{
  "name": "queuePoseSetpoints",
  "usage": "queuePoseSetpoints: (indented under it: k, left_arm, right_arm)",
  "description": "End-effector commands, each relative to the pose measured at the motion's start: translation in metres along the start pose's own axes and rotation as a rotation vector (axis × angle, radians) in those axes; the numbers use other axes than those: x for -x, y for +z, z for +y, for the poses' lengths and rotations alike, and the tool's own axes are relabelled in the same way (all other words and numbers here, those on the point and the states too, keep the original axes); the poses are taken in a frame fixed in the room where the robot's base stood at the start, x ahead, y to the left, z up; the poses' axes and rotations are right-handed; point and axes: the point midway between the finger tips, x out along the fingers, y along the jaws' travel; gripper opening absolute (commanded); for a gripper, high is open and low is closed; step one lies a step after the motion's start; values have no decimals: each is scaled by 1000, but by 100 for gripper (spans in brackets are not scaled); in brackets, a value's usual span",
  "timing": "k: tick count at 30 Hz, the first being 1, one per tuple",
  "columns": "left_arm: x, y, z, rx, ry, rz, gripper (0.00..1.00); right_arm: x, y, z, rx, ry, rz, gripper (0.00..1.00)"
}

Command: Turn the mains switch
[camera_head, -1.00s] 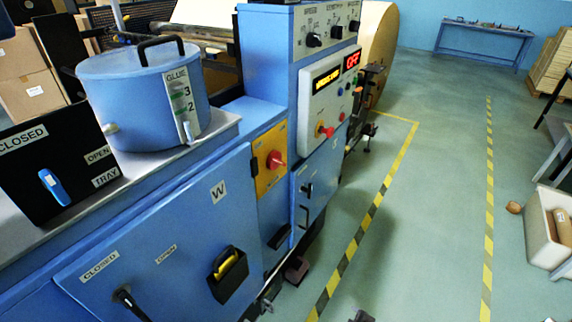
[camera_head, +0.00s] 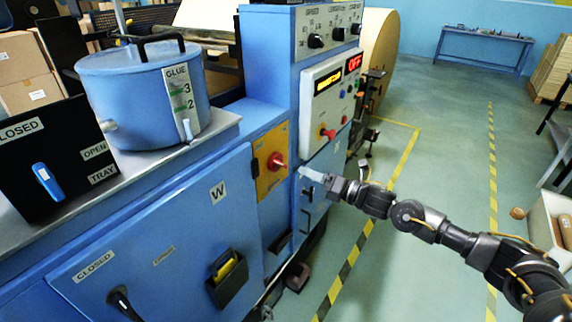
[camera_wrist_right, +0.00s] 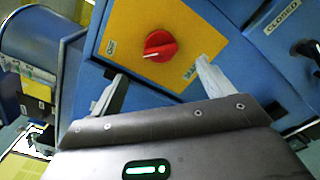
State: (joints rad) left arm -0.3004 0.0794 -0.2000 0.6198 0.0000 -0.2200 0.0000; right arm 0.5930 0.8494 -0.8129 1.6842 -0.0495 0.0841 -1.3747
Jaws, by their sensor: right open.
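The mains switch is a red rotary knob (camera_head: 276,161) on a yellow plate (camera_head: 266,180) on the blue machine's front. In the right wrist view the knob (camera_wrist_right: 159,46) shows a pale mark at its lower left, with labels on either side of the plate that I cannot read. My right gripper (camera_head: 304,173) reaches in from the right, just right of the knob. Its two pale fingers (camera_wrist_right: 160,82) are apart and empty, below the knob in the wrist view and not touching it. My left gripper is not in view.
A blue glue pot (camera_head: 140,95) sits on the ledge at left. Open floor (camera_head: 440,160) with striped lines lies to the right.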

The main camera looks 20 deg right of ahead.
Motion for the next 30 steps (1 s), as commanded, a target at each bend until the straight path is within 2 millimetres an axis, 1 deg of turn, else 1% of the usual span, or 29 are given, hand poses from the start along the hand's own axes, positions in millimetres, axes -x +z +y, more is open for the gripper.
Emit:
queuePoseSetpoints:
  k: [2,9,15,20,28,29,30]
  left_arm:
    - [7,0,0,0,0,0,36]
    - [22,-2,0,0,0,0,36]
    - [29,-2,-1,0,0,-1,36]
    - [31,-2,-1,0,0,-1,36]
    - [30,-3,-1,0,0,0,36]
    - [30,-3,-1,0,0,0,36]
    - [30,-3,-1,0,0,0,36]
  right_arm:
    - [-14,3,4,-1,3,-2,80]
    - [-60,3,3,-3,1,-1,80]
    - [-87,2,2,-3,0,-2,80]
    - [-96,1,1,-2,-1,0,80]
    - [-97,0,0,-2,-1,-1,80]
    - [-97,0,0,-2,-1,-1,79]
    - [-97,0,0,-2,-1,-1,73]
